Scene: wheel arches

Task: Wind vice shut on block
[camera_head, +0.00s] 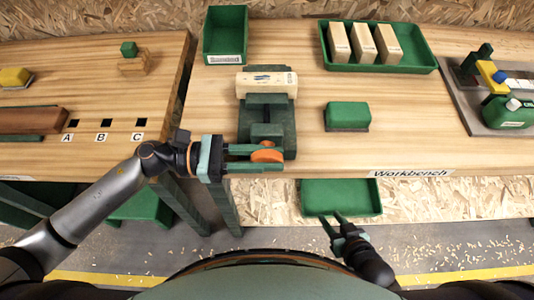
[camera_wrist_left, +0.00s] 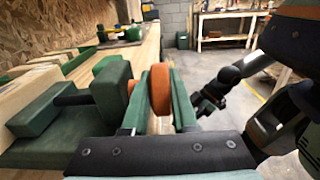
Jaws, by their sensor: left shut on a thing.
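The green vice (camera_head: 285,128) stands near the front edge of the workbench. A pale wooden block (camera_head: 255,86) with a dark mark lies crosswise between its far jaw and near jaw; I cannot tell if a gap is left. The vice's orange handwheel (camera_head: 267,156) faces me at the front. My left gripper (camera_head: 274,157) is shut on the handwheel, one finger on each side. The left wrist view shows the wheel (camera_wrist_left: 160,88) between the fingers and the vice body (camera_wrist_left: 112,90) beyond.
A green bin (camera_head: 226,35) and a green tray (camera_head: 405,68) with three pale blocks stand at the back. A green-topped block (camera_head: 347,116) sits right of the vice. A green tray (camera_head: 341,197) is below the bench edge. A second table is at left.

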